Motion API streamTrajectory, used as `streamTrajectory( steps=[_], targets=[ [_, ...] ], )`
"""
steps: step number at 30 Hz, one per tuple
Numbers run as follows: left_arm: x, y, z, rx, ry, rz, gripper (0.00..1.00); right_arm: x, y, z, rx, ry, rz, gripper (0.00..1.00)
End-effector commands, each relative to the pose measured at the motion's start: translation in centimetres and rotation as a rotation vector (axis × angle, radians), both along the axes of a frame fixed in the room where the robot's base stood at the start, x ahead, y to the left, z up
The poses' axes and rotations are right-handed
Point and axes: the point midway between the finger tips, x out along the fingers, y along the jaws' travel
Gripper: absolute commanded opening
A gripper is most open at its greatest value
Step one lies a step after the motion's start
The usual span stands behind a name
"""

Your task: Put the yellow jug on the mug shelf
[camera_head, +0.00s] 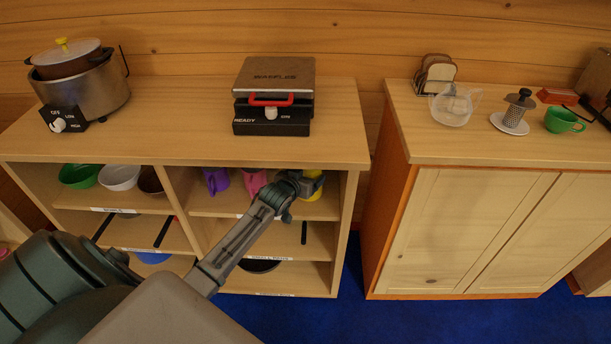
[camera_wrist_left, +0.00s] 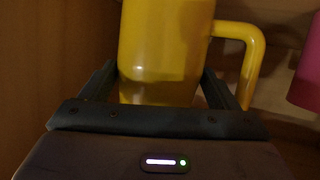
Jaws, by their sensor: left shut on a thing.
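The yellow jug (camera_head: 313,193) shows in the head view inside the upper right compartment of the open shelf unit, partly hidden by my gripper. My left gripper (camera_head: 308,186) reaches into that compartment and is shut on the jug. In the left wrist view the jug (camera_wrist_left: 163,50) is upright between the two fingers, with its handle to the right. I cannot tell whether its base touches the board. The mug shelf (camera_head: 205,205) also holds a purple mug (camera_head: 216,181) and a pink mug (camera_head: 254,182), left of the jug. My right gripper is out of view.
The unit's right side wall (camera_head: 347,215) is close beside the jug. A waffle maker (camera_head: 272,92) and a pot cooker (camera_head: 80,85) stand on top. Bowls (camera_head: 118,177) fill the upper left compartment. A separate cabinet (camera_head: 470,230) stands to the right, across a gap.

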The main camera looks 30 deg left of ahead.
Motion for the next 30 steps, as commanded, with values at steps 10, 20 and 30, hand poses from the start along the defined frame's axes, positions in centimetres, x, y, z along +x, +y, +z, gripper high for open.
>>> streamTrajectory(
  steps=[10, 20, 30],
  targets=[
    [0.0, 0.0, -0.1, 0.0, 0.0, 0.0, 1.0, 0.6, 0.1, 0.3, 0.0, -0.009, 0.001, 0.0],
    [-0.9, -0.1, 0.4, 0.002, 0.0, -0.001, 1.0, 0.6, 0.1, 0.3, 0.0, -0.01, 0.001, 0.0],
    [-7.1, -0.9, 2.9, 0.003, 0.0, -0.002, 1.0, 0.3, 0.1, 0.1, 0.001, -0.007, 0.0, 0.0]
  ],
)
